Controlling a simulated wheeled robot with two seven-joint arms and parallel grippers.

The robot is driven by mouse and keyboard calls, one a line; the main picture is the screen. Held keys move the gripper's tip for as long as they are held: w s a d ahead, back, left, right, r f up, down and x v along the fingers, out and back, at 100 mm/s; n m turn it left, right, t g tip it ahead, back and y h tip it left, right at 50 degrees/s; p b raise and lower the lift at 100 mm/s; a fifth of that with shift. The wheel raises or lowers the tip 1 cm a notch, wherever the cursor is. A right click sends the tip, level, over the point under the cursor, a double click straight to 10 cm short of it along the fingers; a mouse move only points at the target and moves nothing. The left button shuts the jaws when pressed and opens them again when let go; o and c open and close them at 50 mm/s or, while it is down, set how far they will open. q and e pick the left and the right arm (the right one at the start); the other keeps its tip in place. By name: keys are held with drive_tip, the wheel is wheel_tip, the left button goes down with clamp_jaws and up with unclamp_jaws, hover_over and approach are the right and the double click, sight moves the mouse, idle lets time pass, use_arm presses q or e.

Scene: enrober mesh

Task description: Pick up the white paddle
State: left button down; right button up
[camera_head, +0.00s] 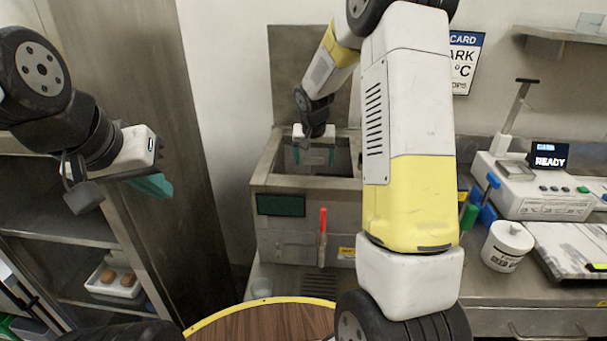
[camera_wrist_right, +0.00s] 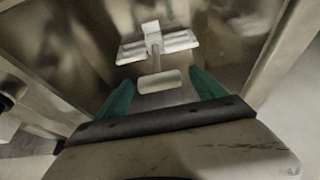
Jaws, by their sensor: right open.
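In the right wrist view, a pale white piece that looks like the paddle (camera_wrist_right: 160,80) lies ahead of and between my right fingertips, inside the metal tank. A stem runs from it up to a wider white plate (camera_wrist_right: 181,42). My right gripper (camera_head: 314,156) is open over the tank's mouth, its teal fingers pointing down. In the right wrist view, its fingers (camera_wrist_right: 161,88) are spread apart with nothing between them held. The paddle cannot be made out in the head view. My left gripper (camera_head: 152,185) is at the left, away from the tank; its finger gap is hidden.
The steel tank (camera_head: 275,230) has walls around my right gripper. A red-handled tool (camera_head: 323,225) is at its front. A white tub (camera_head: 507,246), a scale (camera_head: 540,190) and a marble slab (camera_head: 565,245) are on the right counter. A shelf tray (camera_head: 115,283) is at left.

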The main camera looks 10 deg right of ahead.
clamp_jaws()
drive_tip(key=shift+r, duration=0.1)
idle(0.3)
